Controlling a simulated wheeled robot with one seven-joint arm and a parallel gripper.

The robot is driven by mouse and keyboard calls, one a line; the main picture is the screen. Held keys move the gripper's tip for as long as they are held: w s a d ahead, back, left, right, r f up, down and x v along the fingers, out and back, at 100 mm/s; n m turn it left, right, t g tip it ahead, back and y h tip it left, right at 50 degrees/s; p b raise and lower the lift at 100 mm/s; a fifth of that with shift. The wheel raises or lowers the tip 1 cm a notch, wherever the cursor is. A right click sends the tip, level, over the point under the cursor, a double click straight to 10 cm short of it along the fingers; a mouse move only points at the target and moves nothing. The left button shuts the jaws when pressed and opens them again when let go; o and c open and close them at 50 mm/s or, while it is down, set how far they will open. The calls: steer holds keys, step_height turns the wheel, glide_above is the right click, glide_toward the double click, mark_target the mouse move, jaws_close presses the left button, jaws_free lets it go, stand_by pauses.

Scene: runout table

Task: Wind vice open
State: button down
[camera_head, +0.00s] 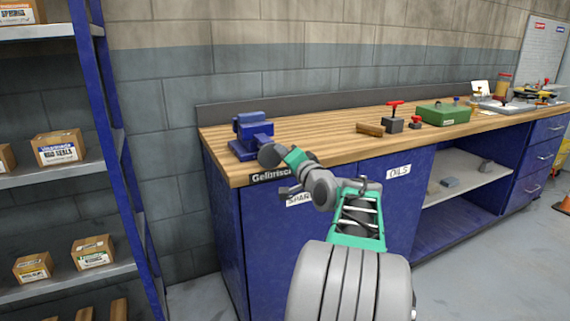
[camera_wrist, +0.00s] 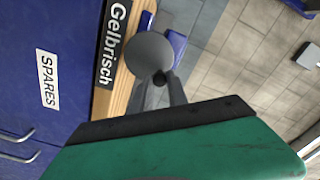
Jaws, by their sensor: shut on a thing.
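The blue vice (camera_head: 252,138) stands on the left end of the wooden bench top, near its front edge. In the wrist view only small blue parts of the vice (camera_wrist: 177,44) show behind a grey round knob. This knob, on the vice handle (camera_wrist: 148,53), faces the wrist camera and hides most of the vice. My gripper (camera_wrist: 162,84) is shut on the handle, with a finger on either side just by the knob. In the head view my gripper (camera_head: 281,157) is at the vice's front, and the hold itself is too small to make out.
The workbench (camera_head: 310,125) runs right along the wall. A wooden-handled tool (camera_head: 370,129), a dark block with a red handle (camera_head: 393,122) and a green box (camera_head: 443,114) stand on it, well right of the vice. A blue shelf rack (camera_head: 108,130) with cartons stands left.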

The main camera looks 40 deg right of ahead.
steer(key=shift+a+f, duration=0.15)
steer(key=shift+f, duration=0.1)
steer(key=shift+n, duration=0.4)
steer(key=n+b, duration=0.1)
steer(key=b, duration=0.2)
steer(key=shift+w+a+f+n, duration=0.15)
steer(key=shift+a+n, duration=0.1)
steer(key=shift+n, duration=0.15)
steer(key=c, duration=1.4)
jaws_free()
steer(key=shift+r, duration=0.45)
steer(key=b+v, duration=0.3)
steer(key=v, duration=0.4)
steer(key=shift+r, duration=0.1)
